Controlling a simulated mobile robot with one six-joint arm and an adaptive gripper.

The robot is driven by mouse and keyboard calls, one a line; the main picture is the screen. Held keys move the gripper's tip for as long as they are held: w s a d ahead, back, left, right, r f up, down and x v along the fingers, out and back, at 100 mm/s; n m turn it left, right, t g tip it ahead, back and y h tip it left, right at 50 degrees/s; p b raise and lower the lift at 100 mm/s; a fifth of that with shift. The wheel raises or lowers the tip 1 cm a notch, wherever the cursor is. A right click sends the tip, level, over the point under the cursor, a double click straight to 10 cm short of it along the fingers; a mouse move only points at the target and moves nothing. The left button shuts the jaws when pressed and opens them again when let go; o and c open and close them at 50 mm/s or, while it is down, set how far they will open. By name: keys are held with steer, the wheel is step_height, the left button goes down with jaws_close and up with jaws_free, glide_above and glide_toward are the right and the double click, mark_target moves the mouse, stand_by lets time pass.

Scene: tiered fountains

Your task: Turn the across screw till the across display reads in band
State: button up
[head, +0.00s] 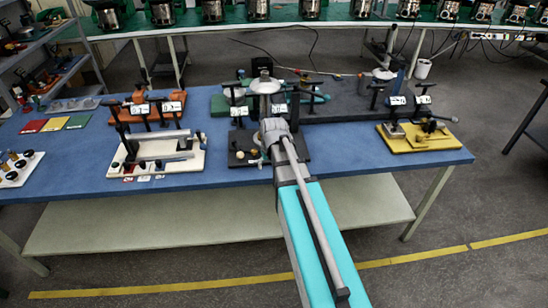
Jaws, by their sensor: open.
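My arm reaches from the bottom of the head view up to a dark fixture (302,160) at the middle of the blue table. My gripper (267,110) is at this fixture, open; its fingers are small and largely hidden by my own wrist. I cannot tell which one is the across display. The across screw cannot be made out; my arm covers part of the fixture.
An orange block (127,111) and coloured mats (56,124) lie at the left. Bare blue table (345,150) separates the middle and right fixtures.

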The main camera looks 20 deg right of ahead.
steer(key=s+a+f+g+b, duration=0.2)
steer(key=s+a+f+b, duration=0.3)
steer(key=s+a, duration=0.4)
steer(key=shift+s+a+f+n+b, duration=0.2)
steer(key=shift+s+f+n+b, duration=0.15)
steer(key=shift+s+f, duration=0.45)
steer(key=shift+w, duration=0.1)
step_height(320, 180, up, 9)
steer(key=s+a+p, duration=0.2)
steer(key=s+p, duration=0.1)
steer(key=p, duration=0.5)
steer(key=shift+f+g+p, duration=0.15)
steer(key=shift+g+p, duration=0.15)
steer(key=shift+p, duration=0.05)
stand_by(0.6)
